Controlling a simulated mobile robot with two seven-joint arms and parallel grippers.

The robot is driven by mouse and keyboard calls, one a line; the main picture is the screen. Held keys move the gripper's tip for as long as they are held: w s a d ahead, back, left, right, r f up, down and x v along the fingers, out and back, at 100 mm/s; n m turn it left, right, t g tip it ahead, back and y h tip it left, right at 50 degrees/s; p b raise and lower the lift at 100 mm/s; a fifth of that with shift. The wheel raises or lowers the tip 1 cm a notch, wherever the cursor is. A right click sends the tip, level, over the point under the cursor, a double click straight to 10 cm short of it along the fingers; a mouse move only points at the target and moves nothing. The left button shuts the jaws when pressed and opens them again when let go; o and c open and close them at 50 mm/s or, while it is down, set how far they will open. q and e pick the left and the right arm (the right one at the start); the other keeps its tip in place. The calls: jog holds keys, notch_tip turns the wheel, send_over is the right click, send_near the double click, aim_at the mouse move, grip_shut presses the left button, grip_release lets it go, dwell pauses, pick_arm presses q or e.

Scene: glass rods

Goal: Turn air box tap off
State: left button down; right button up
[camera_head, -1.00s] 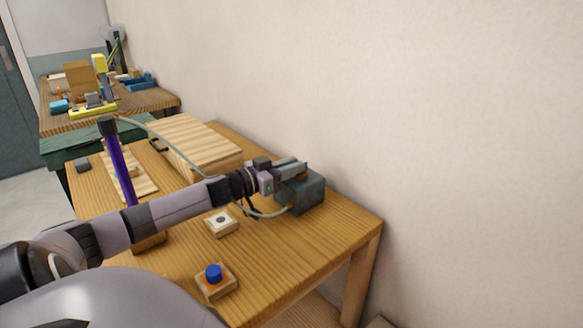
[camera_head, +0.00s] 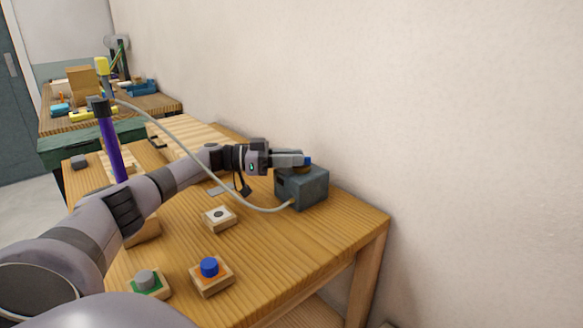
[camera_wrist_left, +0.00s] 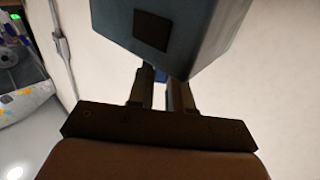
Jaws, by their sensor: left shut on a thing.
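The air box (camera_head: 303,190) is a grey-teal block at the far right of the wooden table, with a pale hose at its lower front. Its tap (camera_head: 308,161) shows as a small blue piece at its top. My left gripper (camera_head: 299,160) reaches in from the left just over the box, its fingers shut on the tap and partly hiding it. In the left wrist view the box (camera_wrist_left: 190,30) fills the top, with a dark square on one face. A sliver of blue shows between the fingertips (camera_wrist_left: 163,78). My right gripper is not in view.
A purple post (camera_head: 111,150) is at the left. The hose arcs over the table. The wall is behind the box.

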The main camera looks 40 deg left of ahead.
pick_arm(q)
jog(key=shift+w+f+m+g+h+b, duration=0.1)
jog(key=shift+m+g+h+b, duration=0.35)
jog(key=shift+b, duration=0.25)
jog(key=shift+g, duration=0.25)
jog(key=c, duration=1.1)
grip_release()
jog(key=shift+a, duration=0.1)
jog(key=shift+b+v, duration=0.8)
jog(key=shift+v, duration=2.7)
